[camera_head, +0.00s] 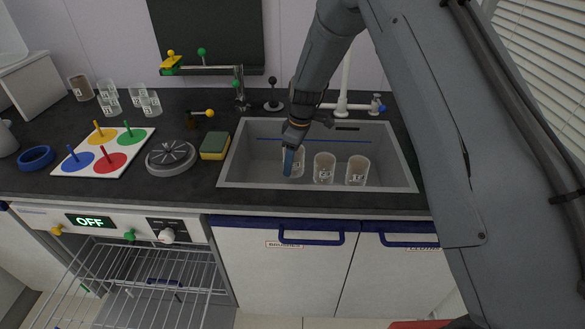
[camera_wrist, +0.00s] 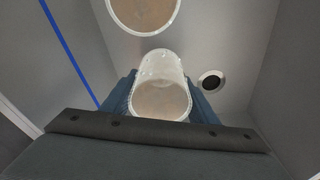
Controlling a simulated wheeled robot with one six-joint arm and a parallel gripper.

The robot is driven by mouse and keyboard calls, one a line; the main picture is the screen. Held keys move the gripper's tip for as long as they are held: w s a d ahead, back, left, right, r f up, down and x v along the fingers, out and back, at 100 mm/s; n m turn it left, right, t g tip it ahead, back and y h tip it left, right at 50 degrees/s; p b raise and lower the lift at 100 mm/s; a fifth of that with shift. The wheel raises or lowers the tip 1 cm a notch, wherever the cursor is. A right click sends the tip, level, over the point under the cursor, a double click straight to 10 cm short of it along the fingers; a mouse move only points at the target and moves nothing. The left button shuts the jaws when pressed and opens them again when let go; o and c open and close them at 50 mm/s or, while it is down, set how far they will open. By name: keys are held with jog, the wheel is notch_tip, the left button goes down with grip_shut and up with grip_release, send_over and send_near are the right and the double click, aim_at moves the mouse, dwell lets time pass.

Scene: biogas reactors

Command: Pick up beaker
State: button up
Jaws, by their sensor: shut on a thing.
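My gripper (camera_head: 291,160) reaches down into the sink (camera_head: 229,176) and is shut on a clear beaker (camera_head: 297,169) with a label. In the wrist view the held beaker (camera_wrist: 160,85) sits between the two blue fingers, with a brownish surface showing through its mouth. Two more labelled beakers stand in the sink to the right, a middle one (camera_head: 324,170) and a right one (camera_head: 357,172). One neighbouring beaker (camera_wrist: 144,8) shows at the top of the wrist view. I cannot tell whether the held beaker touches the sink floor.
The sink walls are close around my gripper, and a white tap (camera_head: 344,85) stands behind. A sponge (camera_head: 215,146) and a round metal device (camera_head: 171,158) are left of the sink. Several beakers (camera_head: 137,97) stand at the back left. A drain (camera_wrist: 211,80) shows beside the held beaker.

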notch_tip(320, 180, up, 14)
jog(key=shift+r+b, duration=0.15)
jog(key=shift+b, duration=0.95)
notch_tip(320, 180, up, 12)
jog(key=p, duration=0.7)
jog(key=shift+w+r, duration=0.2)
jog(key=shift+w, duration=0.05)
jog(key=shift+s+a, duration=0.1)
